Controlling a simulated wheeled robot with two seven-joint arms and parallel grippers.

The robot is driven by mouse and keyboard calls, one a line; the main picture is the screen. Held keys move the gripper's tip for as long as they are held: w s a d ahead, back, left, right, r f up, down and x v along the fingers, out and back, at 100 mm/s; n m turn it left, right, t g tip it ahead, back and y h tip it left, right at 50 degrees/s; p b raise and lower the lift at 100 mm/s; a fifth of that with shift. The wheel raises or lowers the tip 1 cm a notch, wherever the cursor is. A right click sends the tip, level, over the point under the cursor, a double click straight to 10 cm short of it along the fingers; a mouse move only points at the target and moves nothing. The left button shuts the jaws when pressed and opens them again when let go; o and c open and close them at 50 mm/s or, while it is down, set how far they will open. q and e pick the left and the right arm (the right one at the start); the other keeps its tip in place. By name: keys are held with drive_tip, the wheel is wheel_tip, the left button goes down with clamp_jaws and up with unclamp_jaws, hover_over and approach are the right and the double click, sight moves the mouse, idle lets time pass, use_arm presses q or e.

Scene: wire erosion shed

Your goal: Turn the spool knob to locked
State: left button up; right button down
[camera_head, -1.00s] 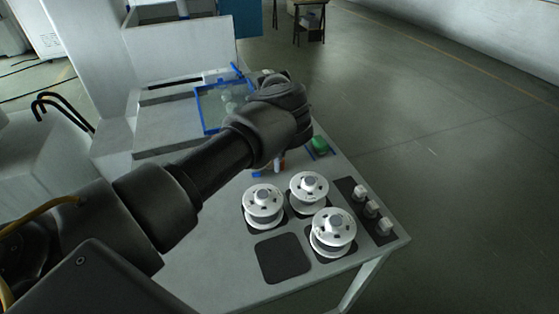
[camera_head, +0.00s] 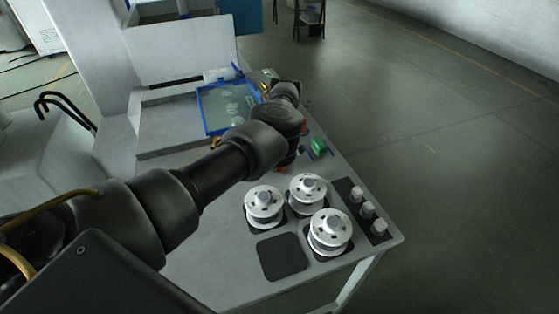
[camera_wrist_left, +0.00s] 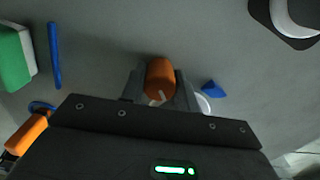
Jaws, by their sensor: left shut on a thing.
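An orange knob-like piece (camera_wrist_left: 160,77) with a white line on its end is between the fingers of my left gripper (camera_wrist_left: 160,88) in the left wrist view. The fingers are shut on it, one on each side. A white round edge (camera_wrist_left: 204,103) shows just beside the right finger. In the head view my left arm comes in from the left and its wrist hides most of the gripper and the orange piece. No lock marking is readable. My right gripper is not in view.
Three white spools (camera_head: 329,232) stand on dark pads near the table's front edge, beside an empty pad (camera_head: 284,257). Small light blocks (camera_head: 367,210) line the right edge. A green block (camera_head: 318,146) and a blue-rimmed tray (camera_head: 204,108) lie nearby. A blue wedge (camera_wrist_left: 213,89) is close to the fingers.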

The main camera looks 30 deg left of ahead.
use_arm(q)
drive_tip(key=shift+w+a+r, duration=0.1)
drive_tip(key=shift+r, duration=0.05)
idle(0.4)
drive_tip(key=o, duration=0.7)
wheel_tip(320, 180, up, 11)
drive_tip(key=shift+f+p, duration=0.2)
drive_tip(key=shift+p, duration=0.25)
